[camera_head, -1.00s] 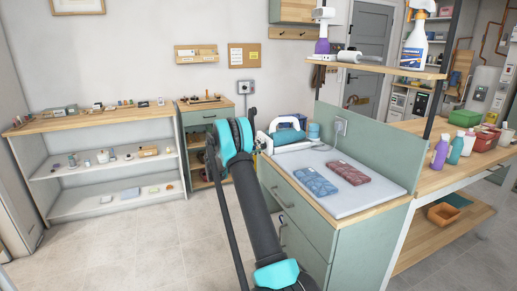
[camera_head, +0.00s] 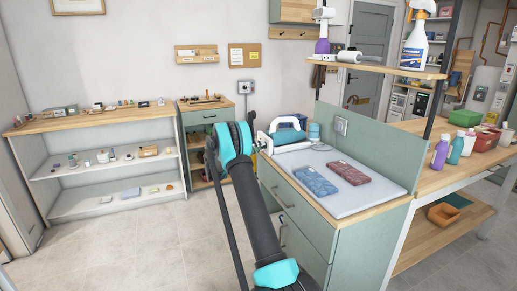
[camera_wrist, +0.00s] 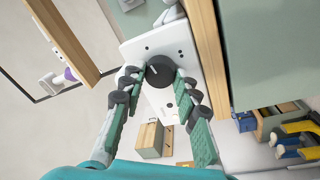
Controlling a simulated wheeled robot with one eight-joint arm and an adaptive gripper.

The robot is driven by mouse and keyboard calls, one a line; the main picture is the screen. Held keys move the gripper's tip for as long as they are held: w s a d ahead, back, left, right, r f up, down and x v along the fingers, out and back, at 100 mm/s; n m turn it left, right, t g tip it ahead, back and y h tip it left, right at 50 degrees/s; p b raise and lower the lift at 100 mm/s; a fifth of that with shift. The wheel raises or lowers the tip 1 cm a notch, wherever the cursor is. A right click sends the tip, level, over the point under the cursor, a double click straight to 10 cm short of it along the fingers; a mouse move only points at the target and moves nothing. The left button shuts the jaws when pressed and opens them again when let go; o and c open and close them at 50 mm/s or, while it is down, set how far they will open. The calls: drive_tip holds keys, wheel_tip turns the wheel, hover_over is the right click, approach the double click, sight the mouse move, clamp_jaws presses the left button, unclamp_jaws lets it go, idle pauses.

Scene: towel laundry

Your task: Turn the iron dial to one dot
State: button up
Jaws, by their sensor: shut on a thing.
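The iron (camera_head: 286,124) is teal and white and sits in a white stand (camera_head: 290,144) at the far left end of the counter. In the wrist view, a black round dial (camera_wrist: 159,71) with a pale pointer line is set on a white panel (camera_wrist: 172,40). The pointer tilts up and to the left. My gripper (camera_wrist: 161,78) is shut on the dial, one finger on each side.
A blue towel (camera_head: 314,181) and a red towel (camera_head: 348,174) lie folded on the grey mat (camera_head: 362,204). A wall socket (camera_head: 341,125) is on the green back panel behind them. A wooden shelf (camera_head: 375,68) with bottles stands above to the right.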

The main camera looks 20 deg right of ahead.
drive_tip(key=shift+f, duration=0.1)
drive_tip(key=o, duration=1.2)
drive_tip(key=shift+c, duration=0.2)
drive_tip(key=shift+a, duration=0.1)
drive_tip(key=a+f, duration=0.1)
drive_tip(key=a, duration=1)
drive_tip(key=shift+s+a+f, duration=0.15)
drive_tip(key=shift+s+a, duration=0.2)
drive_tip(key=shift+a, duration=0.05)
